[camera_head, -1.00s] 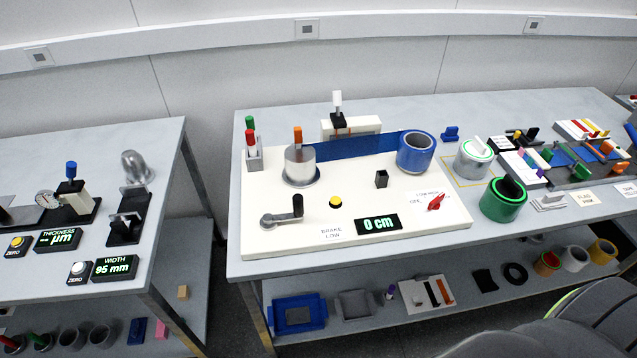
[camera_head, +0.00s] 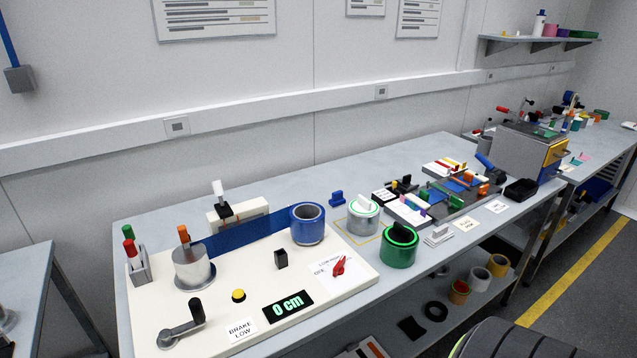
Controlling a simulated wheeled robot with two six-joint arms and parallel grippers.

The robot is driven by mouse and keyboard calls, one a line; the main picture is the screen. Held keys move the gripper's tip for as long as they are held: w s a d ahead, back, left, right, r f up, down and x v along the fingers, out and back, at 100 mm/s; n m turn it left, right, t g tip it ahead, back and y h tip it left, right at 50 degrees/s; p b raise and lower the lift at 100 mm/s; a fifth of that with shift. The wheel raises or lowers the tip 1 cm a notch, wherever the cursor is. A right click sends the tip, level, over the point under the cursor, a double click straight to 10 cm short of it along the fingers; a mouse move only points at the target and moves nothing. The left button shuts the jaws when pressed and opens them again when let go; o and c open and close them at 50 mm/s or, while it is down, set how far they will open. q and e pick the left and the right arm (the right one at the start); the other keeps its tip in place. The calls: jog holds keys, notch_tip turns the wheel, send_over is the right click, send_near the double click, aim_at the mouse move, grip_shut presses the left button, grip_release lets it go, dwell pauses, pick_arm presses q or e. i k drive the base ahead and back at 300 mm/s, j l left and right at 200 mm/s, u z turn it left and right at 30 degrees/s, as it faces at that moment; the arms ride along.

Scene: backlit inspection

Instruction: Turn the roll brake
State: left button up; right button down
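The brake knob (camera_head: 338,266) is a red pointer-shaped handle on a small white plate with printed settings, at the right front of a cream board (camera_head: 215,310). A card (camera_head: 241,330) at the board's front reads "BRAKE LOW". A blue roll (camera_head: 308,228) stands at the board's back right, and a blue band (camera_head: 250,237) runs from it to a silver drum (camera_head: 192,268) on the left. A crank (camera_head: 180,325) with a black grip is at the front left. A display (camera_head: 288,306) reads "0 cm". Neither of my grippers is in view.
A green roll (camera_head: 399,246) and a silver roll (camera_head: 362,216) stand just right of the board. A yellow button (camera_head: 238,296) and a small black block (camera_head: 281,258) sit on the board. Coloured tools and a grey machine (camera_head: 520,150) fill the bench farther right.

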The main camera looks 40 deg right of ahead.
aim_at(337, 269)
jog(key=i+z, duration=0.1)
jog(key=z, duration=2.05)
